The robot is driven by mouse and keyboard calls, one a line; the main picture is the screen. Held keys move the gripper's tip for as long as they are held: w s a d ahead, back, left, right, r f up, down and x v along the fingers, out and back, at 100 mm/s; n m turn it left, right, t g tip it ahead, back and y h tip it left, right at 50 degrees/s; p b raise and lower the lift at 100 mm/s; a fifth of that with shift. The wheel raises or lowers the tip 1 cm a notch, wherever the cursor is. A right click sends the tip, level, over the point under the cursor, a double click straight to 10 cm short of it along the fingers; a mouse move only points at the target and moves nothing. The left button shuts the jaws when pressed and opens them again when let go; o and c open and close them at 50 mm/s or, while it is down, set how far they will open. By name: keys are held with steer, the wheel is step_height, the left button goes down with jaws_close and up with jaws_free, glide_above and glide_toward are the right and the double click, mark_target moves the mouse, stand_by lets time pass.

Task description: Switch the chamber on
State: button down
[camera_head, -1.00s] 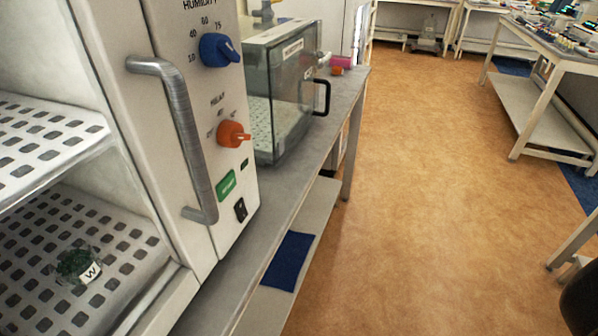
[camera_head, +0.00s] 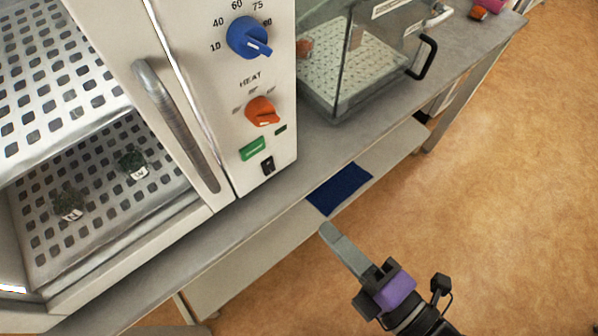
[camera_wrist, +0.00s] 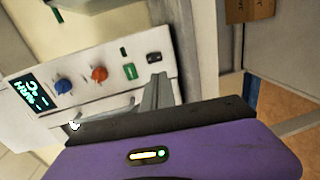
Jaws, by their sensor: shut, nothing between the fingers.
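The chamber (camera_head: 222,150) stands at the left with its control panel facing me. The panel has a blue humidity knob (camera_head: 247,37), an orange heat knob (camera_head: 262,111), a green label or button (camera_head: 252,149) and a small black rocker switch (camera_head: 267,166) at the bottom. The wrist view also shows the black switch (camera_wrist: 154,58), green piece (camera_wrist: 130,72), orange knob (camera_wrist: 99,74), blue knob (camera_wrist: 63,86) and a lit display (camera_wrist: 33,97). My gripper (camera_head: 328,232) is shut and empty, below and right of the switch, apart from it. In the wrist view its fingertips (camera_wrist: 160,80) appear just below the switch.
A grey door handle (camera_head: 175,125) sticks out left of the panel. Two small labelled dark clumps lie on the chamber's lower perforated shelf (camera_head: 95,200). A clear box (camera_head: 345,60) stands right of the chamber on the grey bench (camera_head: 310,150). Floor to the right is free.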

stand_by(0.4)
steer(key=p, duration=0.3)
glide_toward(271, 173)
steer(key=x, duration=0.5)
steer(key=shift+a+r, duration=0.1)
steer(key=shift+r, duration=0.1)
steer(key=shift+x, duration=0.9)
steer(key=shift+f, duration=0.1)
steer(key=shift+w, duration=0.15)
steer(key=f+b+v, duration=0.1)
steer(key=v, duration=0.6)
steer(key=shift+s+d+r, duration=0.25)
steer(key=shift+s+r, duration=0.05)
steer(key=shift+r, duration=0.15)
